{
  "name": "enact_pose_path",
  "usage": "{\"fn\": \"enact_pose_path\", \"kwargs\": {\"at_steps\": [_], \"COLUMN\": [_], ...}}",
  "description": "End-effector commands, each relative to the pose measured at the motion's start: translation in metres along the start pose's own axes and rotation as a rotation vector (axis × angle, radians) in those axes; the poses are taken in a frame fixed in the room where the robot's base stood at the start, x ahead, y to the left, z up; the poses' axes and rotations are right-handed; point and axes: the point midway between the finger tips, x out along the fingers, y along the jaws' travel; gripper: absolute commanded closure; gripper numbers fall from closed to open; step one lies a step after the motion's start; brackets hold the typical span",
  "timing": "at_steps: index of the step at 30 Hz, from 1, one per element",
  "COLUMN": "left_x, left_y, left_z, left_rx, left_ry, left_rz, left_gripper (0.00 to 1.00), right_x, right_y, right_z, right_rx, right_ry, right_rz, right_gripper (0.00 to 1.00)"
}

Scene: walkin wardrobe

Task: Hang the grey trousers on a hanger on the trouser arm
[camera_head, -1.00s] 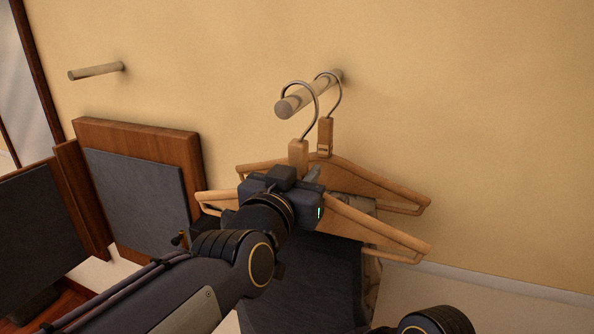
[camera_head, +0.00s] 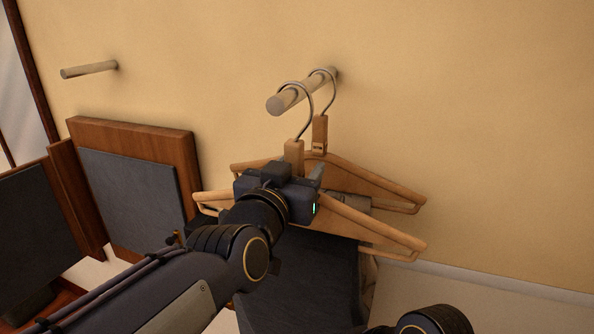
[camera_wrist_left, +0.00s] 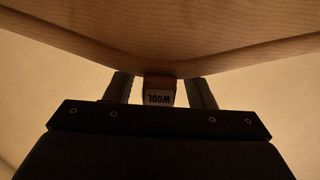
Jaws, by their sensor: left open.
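The grey trousers (camera_head: 310,275) hang dark and folded over the front wooden hanger (camera_head: 375,230). Its hook is over the trouser arm (camera_head: 283,102), a round wooden peg on the wall. A second wooden hanger (camera_head: 380,187) hangs behind it on the same peg, with a lighter garment partly hidden below. My left gripper (camera_head: 310,178) is open at the front hanger's neck. In the left wrist view, its fingers (camera_wrist_left: 162,88) stand on either side of the neck block marked WOOL, under the wooden shoulders (camera_wrist_left: 160,35). My right gripper is out of view.
An empty peg (camera_head: 90,69) sticks out of the wall at the left. A wooden panel with a dark grey face (camera_head: 130,190) stands below it. The wall right of the hangers is bare. Part of my right arm shows at the bottom edge.

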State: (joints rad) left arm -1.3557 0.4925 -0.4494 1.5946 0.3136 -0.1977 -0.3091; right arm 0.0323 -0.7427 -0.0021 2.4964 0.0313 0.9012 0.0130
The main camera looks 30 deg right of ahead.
Motion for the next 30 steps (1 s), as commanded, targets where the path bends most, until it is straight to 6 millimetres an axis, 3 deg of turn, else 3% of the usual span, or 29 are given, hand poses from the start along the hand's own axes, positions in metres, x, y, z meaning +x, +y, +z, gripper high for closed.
{"fn": "enact_pose_path", "kwargs": {"at_steps": [8, 21, 30], "left_x": [-0.002, -0.067, -0.079], "left_y": [0.000, 0.002, -0.003], "left_z": [0.003, -0.002, 0.002], "left_rx": [0.001, 0.000, -0.004], "left_ry": [-0.006, -0.001, -0.006], "left_rz": [0.001, 0.003, -0.002], "left_gripper": [0.51, 0.51, 0.51], "right_x": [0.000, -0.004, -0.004], "right_y": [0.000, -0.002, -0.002], "right_z": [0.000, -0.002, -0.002], "right_rx": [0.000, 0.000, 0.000], "right_ry": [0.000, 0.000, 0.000], "right_rz": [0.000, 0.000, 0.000], "right_gripper": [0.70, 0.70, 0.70]}}
